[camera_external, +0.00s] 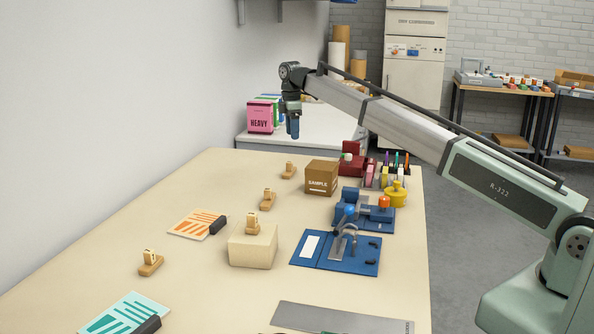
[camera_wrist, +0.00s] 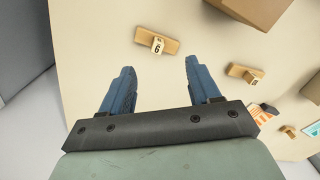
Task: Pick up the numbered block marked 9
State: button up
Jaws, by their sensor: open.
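Several small numbered blocks stand on wooden bases. The farthest block (camera_external: 289,169) is beside the brown SAMPLE box; it also shows just beyond my fingertips in the wrist view (camera_wrist: 158,45). Its mark there looks like a 6 or a 9; I cannot tell which. Another block (camera_external: 268,193) stands nearer the camera and shows at right in the wrist view (camera_wrist: 252,77), its mark too small to read. One more block (camera_external: 253,219) is on a beige box, and another (camera_external: 151,257) is at front left. My gripper (camera_external: 295,136) is open and empty, raised above the table's far end; its blue fingers show apart (camera_wrist: 159,66).
The brown SAMPLE box (camera_external: 321,178) stands right of the farthest block. The beige box (camera_external: 252,247), blue fixtures (camera_external: 335,255) and an orange-striped card (camera_external: 193,222) are nearer. A pink HEAVY box (camera_external: 260,117) stands behind, near the wall. The table's left side is mostly clear.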

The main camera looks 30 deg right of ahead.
aim_at(290, 162)
jog(key=f+n, duration=0.3)
jog(key=n, duration=0.1)
jog(key=f+n, duration=0.2)
jog(key=n, duration=0.1)
jog(key=w+f+n, duration=0.1)
jog(key=f+n, duration=0.2)
jog(key=n, duration=0.1)
jog(key=shift+a+f+n, duration=0.2)
jog(key=shift+f+n, duration=0.1)
jog(key=shift+f, duration=0.05)
jog(key=shift+s+a+f, duration=0.1)
jog(key=shift+a+f, duration=0.05)
jog(key=shift+f, duration=1.15)
jog(key=shift+s+a+f, duration=0.1)
jog(key=shift+a+f, duration=0.05)
jog(key=shift+f, duration=1.1)
grip_shut()
